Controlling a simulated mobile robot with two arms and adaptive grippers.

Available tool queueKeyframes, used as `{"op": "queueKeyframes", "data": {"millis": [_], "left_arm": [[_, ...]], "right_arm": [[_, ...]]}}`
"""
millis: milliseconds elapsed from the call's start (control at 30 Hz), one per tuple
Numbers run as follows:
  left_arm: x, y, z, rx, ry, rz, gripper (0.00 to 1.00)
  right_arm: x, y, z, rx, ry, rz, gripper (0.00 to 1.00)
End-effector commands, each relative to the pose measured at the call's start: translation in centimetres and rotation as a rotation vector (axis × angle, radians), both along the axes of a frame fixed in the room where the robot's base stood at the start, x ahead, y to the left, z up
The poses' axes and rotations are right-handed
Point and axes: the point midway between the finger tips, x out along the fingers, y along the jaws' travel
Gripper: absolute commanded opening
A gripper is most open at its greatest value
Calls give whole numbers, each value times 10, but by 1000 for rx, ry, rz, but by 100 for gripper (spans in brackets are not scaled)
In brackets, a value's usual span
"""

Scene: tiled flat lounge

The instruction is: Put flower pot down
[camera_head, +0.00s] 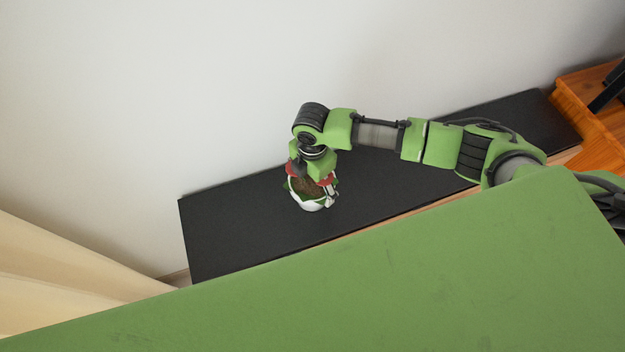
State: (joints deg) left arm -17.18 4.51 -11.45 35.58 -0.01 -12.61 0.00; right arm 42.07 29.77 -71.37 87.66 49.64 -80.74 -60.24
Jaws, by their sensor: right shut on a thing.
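The flower pot (313,205) is small, with a white rim or body, brown soil and some red and green showing at its top. It is at or just above the black cabinet top (240,235); I cannot tell whether it touches. My right gripper (312,187) points down over the pot and is shut on it, and its wrist hides part of the pot. The right arm reaches in from the right. My left gripper is not in view.
A white wall (200,80) stands right behind the cabinet. A cream curtain (70,265) hangs at the lower left. An orange wooden piece of furniture (595,115) stands at the right. The cabinet top is bare on both sides of the pot.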

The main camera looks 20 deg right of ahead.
Motion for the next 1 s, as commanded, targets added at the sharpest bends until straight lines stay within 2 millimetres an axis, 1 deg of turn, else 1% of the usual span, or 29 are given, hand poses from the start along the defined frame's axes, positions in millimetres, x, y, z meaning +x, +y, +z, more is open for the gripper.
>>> {"op": "queueKeyframes", "data": {"millis": [367,400,433,467,800,933,1000], "left_arm": [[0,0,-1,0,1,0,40],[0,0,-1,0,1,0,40],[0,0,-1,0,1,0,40],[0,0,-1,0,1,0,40],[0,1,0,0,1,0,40],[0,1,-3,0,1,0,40],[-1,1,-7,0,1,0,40]], "right_arm": [[1,1,-4,2,-2,-1,40],[0,0,-4,0,-1,-1,89],[0,0,-4,0,-1,-1,97],[0,0,-4,0,-1,-1,98],[0,0,-2,0,-1,-1,98],[1,0,7,0,-2,-1,98],[2,0,18,1,-4,-1,98]]}}
